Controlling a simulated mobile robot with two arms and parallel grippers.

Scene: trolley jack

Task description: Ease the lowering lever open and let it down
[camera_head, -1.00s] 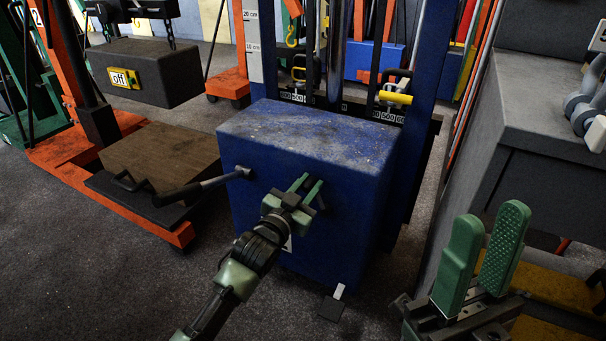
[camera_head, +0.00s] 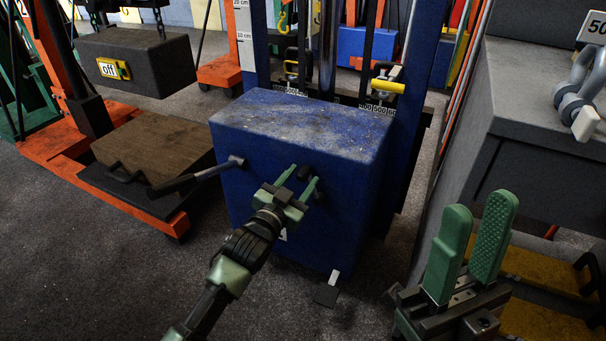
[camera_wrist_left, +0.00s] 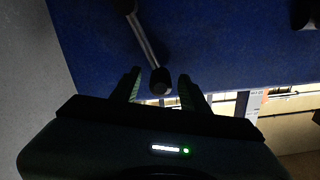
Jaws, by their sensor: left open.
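A blue jack body (camera_head: 270,150) stands in the middle of the head view. A short lever with a dark knob (camera_head: 304,172) sits at its front. In the left wrist view the lever's metal rod (camera_wrist_left: 144,42) ends in a dark knob (camera_wrist_left: 160,81). My left gripper (camera_head: 306,174) is open at the blue front. In the left wrist view its two fingers (camera_wrist_left: 160,86) stand either side of the knob, with gaps showing. A longer dark handle (camera_head: 190,181) sticks out to the left. My right gripper (camera_head: 480,222) stands open and empty at the lower right.
An orange jack (camera_head: 62,150) with a brown block (camera_head: 160,150) stands at the left, below a grey block labelled "off" (camera_head: 150,65). A grey cabinet-like block (camera_head: 545,90) is close on the right. Bare floor lies in front at left.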

